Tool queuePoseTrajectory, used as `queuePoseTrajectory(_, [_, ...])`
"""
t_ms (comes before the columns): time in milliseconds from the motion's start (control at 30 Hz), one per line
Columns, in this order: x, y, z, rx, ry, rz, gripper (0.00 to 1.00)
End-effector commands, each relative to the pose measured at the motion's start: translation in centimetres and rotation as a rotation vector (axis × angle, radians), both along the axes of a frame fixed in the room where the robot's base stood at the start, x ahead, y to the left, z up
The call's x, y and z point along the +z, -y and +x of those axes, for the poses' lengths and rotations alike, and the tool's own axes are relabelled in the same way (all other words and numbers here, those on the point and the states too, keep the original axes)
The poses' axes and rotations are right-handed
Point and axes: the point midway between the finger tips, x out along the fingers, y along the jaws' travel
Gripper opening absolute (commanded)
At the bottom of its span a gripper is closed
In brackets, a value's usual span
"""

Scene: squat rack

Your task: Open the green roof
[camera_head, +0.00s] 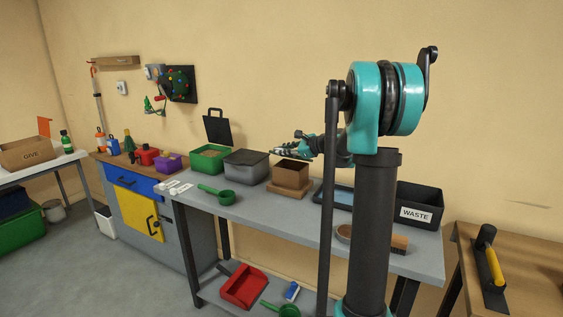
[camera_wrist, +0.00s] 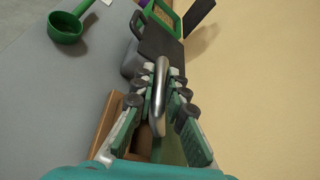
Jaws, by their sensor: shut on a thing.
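A brown wooden box (camera_head: 290,175) stands on the grey workbench; part of it shows at the lower left of the wrist view (camera_wrist: 105,118). The green roof (camera_wrist: 172,150) shows as a green panel low between my fingers. A bright metal handle (camera_wrist: 160,88) rises between the fingertips. My gripper (camera_wrist: 157,98) is shut on this handle. In the head view my gripper (camera_head: 282,149) is just above the box. The box's dark inside shows beside the panel, so the roof looks raised. Its exact angle is hidden by my fingers.
A grey lidded bin (camera_head: 246,166) stands left of the box, and a green bin (camera_head: 203,159) with an upright black lid lies beyond. A green scoop (camera_head: 217,195) lies in front. A blue tray (camera_head: 335,195) and black WASTE bin (camera_head: 420,205) are right. The wall is close behind.

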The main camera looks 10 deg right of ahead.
Motion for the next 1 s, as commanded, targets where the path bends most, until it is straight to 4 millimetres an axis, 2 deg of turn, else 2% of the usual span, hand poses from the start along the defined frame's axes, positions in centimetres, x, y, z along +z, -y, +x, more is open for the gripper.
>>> queuePoseTrajectory(200, [2.8, 1.5, 1.9, -0.002, -0.165, 0.12, 0.0])
queuePoseTrajectory(467, [5.2, 3.3, 4.5, -0.001, -0.355, 0.258, 0.0])
queuePoseTrajectory(733, [6.4, 5.0, 6.7, -0.002, -0.506, 0.367, 0.0])
queuePoseTrajectory(1000, [6.9, 5.8, 7.9, -0.001, -0.5, 0.363, 0.0])
